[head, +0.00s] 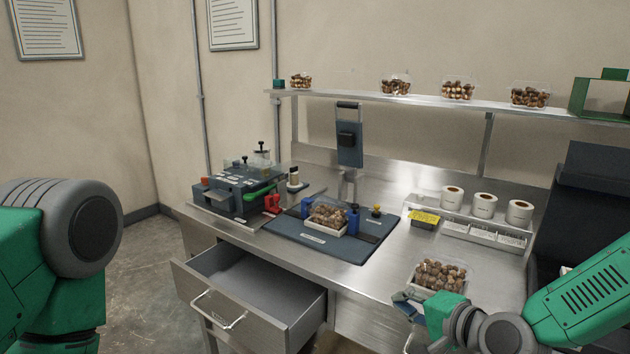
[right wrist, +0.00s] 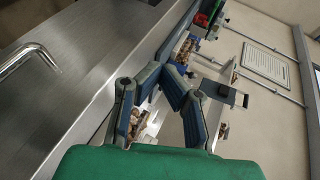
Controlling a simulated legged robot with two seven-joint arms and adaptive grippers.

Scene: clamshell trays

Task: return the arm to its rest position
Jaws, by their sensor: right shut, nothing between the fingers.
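My right arm (head: 585,305) comes in from the right in the head view. Its gripper (head: 408,300) is shut and empty, low over the front right of the steel bench, close to a clear tray of brown nuts (head: 440,275) and partly overlapping it in the picture. I cannot tell if they touch. In the right wrist view my right gripper's blue-grey fingers (right wrist: 160,110) show with nothing held between them. My left arm (head: 60,250) shows at the left edge of the head view; its gripper is out of view.
An open drawer (head: 250,290) juts out at the bench's front. A filled tray (head: 327,217) sits on a dark mat (head: 340,245). Label rolls (head: 484,205) and a dark machine (head: 590,210) stand right. A shelf (head: 430,101) holds several trays. Floor at left is clear.

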